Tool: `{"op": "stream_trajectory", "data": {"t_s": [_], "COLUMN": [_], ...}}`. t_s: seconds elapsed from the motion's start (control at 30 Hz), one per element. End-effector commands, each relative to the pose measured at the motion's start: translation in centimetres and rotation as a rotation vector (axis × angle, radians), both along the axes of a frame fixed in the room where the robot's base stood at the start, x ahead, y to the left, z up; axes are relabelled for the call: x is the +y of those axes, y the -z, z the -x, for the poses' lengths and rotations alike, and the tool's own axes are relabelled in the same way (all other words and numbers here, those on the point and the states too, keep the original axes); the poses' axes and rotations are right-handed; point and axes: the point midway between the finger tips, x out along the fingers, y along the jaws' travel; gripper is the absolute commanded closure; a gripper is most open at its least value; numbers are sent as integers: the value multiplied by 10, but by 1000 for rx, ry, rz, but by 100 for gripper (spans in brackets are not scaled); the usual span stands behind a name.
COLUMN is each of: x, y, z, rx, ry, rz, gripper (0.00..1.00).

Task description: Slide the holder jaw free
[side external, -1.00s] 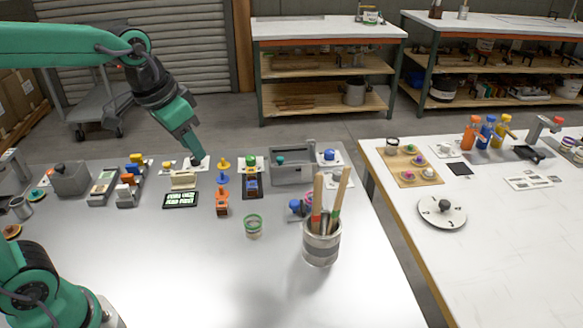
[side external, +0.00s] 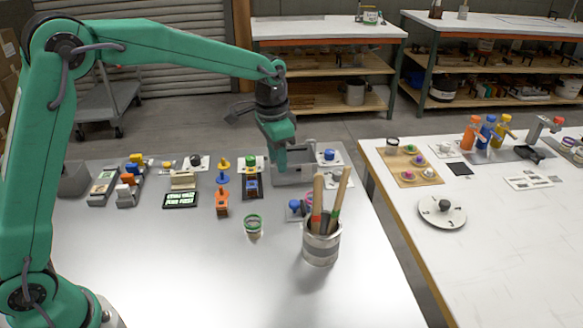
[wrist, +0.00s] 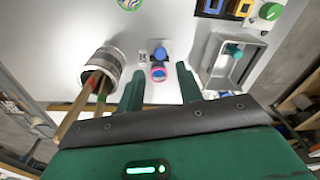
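My gripper (side external: 282,166) hangs over the rear part of the grey table, in front of the open grey box-like frame (side external: 318,166). In the wrist view its two fingers (wrist: 159,72) are spread with nothing held between them. A small fixture with a blue knob (side external: 295,205) and a pink ring (side external: 309,199) stands nearer the camera, partly behind the pot; in the wrist view its blue knob (wrist: 160,53) and pink ring (wrist: 158,73) appear between the fingers, apart from them. The grey frame (wrist: 208,68) has a teal knob (wrist: 234,51) inside. I cannot tell which part is the holder jaw.
A metal pot (side external: 321,246) with upright wooden-handled tools stands close by, an obstacle. A green-rimmed cup (side external: 253,226), orange piece (side external: 222,203) and display (side external: 181,200) lie left. The table front is clear. Another white-topped table (side external: 500,235) stands right.

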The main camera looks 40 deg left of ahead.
Motion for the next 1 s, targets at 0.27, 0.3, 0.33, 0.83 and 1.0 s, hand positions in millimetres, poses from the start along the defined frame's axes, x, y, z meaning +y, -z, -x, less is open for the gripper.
{"op": "stream_trajectory", "data": {"t_s": [0.27,0.3,0.33,0.83,1.0], "x": [-17,-19,-20,-22,-22], "y": [48,53,55,69,84], "z": [-30,-32,-33,-37,-36], "rx": [61,66,70,79,81], "ry": [73,80,83,95,95], "rz": [-13,-14,-14,-17,-17], "gripper": [64,64,64,64,64]}}
